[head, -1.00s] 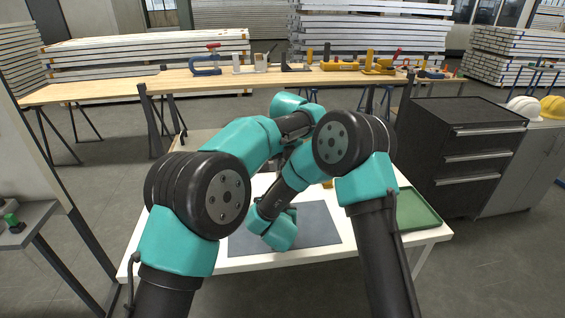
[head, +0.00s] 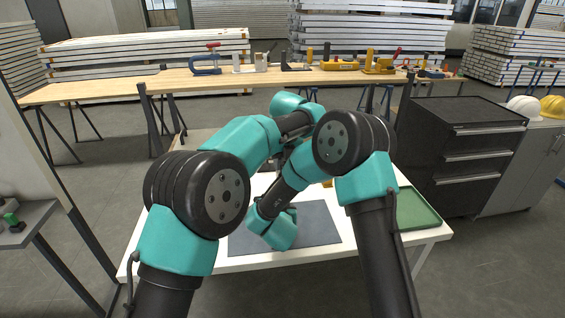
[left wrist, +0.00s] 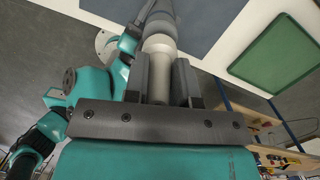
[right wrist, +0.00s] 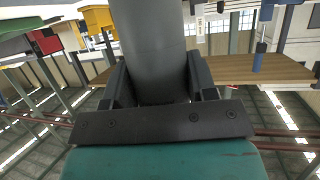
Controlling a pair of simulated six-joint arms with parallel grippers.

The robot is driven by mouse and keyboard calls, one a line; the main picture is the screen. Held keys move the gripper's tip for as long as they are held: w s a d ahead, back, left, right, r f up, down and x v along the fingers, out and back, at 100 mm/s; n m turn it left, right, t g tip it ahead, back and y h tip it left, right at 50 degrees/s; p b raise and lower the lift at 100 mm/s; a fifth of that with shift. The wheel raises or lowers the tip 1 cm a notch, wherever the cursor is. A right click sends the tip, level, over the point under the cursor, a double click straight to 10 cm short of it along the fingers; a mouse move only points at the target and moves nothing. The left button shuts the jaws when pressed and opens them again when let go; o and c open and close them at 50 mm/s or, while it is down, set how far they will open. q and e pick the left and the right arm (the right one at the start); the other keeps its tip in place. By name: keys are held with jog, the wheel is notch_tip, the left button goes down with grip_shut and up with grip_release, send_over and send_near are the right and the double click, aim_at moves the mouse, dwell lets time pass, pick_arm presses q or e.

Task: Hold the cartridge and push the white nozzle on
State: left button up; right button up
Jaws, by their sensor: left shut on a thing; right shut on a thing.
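My left gripper (left wrist: 163,78) is shut on the pale white nozzle (left wrist: 158,44), low in its fingers. Beyond the nozzle in the left wrist view, a grey cylinder, the cartridge (left wrist: 160,24), lies in line with it. They appear to meet, but I cannot tell how far the nozzle is on. My right gripper (right wrist: 152,88) is shut on the thick grey cartridge body (right wrist: 152,45), which fills the space between its fingers in the right wrist view. In the head view my arms hide both grippers, the nozzle and the cartridge.
The white table (head: 232,263) carries a dark blue-grey mat (head: 316,226) and a green tray (head: 418,208) at right. A wooden bench (head: 270,79) with tools stands behind. A black drawer cabinet (head: 462,160) is at right.

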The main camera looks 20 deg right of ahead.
pick_arm(q)
jog(key=shift+f, duration=0.75)
